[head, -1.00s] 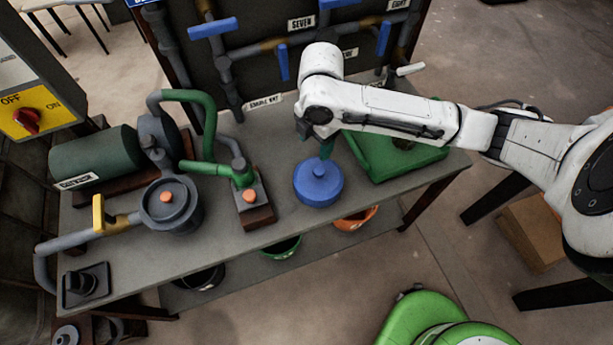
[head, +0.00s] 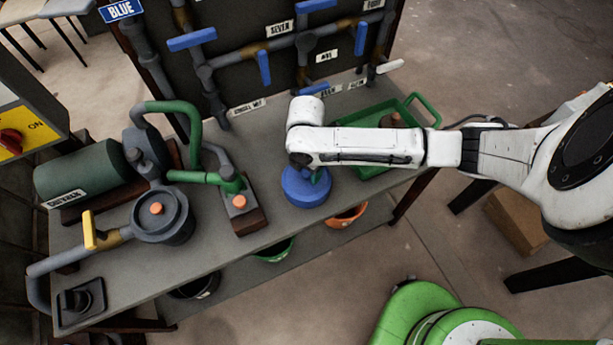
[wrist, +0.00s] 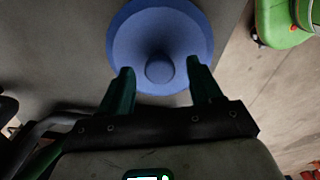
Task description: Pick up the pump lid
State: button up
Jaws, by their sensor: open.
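A round blue lid (head: 303,190) with a raised centre knob sits on the grey bench, right of the middle. In the wrist view the blue lid (wrist: 128,38) lies just beyond my fingertips, with its knob (wrist: 160,69) between them. My gripper (head: 318,176) is over the lid, partly hidden by my arm in the head view. In the wrist view my gripper's two dark green fingers (wrist: 159,66) are apart, one on each side of the knob, with gaps showing. A grey round pot with a flat top and orange knob (head: 156,209) stands on the left, joined to pipework.
A green tray (head: 421,110) stands behind my arm on the right of the bench. A small block with an orange button (head: 239,203) stands left of the blue lid. A pipe panel with blue valve handles (head: 263,67) rises behind. Buckets (head: 273,252) sit below.

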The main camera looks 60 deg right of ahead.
jog(key=shift+f, duration=0.15)
grip_shut()
dwell(0.5)
